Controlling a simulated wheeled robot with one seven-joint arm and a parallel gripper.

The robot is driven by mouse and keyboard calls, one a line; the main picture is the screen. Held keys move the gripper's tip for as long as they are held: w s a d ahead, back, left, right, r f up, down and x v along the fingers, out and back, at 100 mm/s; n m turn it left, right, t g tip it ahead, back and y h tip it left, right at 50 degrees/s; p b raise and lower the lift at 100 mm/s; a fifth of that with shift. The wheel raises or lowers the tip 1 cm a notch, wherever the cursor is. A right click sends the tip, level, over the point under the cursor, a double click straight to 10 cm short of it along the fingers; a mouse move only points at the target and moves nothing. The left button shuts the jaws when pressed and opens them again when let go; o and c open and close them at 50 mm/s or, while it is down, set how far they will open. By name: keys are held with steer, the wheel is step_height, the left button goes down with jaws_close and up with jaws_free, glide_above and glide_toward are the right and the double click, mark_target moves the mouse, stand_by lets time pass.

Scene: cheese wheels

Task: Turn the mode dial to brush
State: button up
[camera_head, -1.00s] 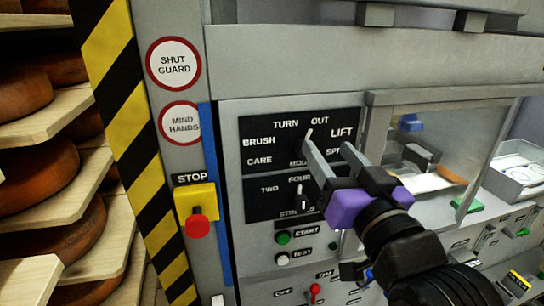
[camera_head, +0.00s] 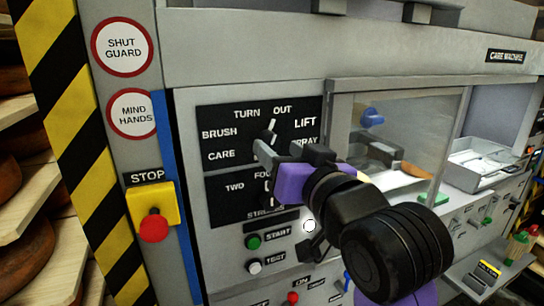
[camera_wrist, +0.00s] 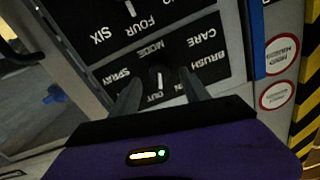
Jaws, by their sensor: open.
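The mode dial (camera_head: 273,126) is a dark knob with a white pointer mark on the upper black panel (camera_head: 213,113). Its mark points up toward the TURN OUT label, with BRUSH (camera_head: 220,133) to its left. My gripper (camera_head: 265,146), with grey fingers and a purple body, is at the dial and partly hides it in the head view. In the wrist view the dial (camera_wrist: 158,76) shows between the two spread fingers of my gripper (camera_wrist: 160,82). Contact between fingers and dial cannot be told.
Below is a second dial panel (camera_head: 225,205), partly covered by my gripper. A clear guard window (camera_head: 410,130) stands to the right.

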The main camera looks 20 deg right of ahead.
mark_target(272, 142)
steer(key=shift+w+r+p, duration=0.1)
steer(key=shift+w+p, duration=0.2)
steer(key=shift+w, duration=1.8)
steer(key=shift+c, duration=0.2)
jaws_close()
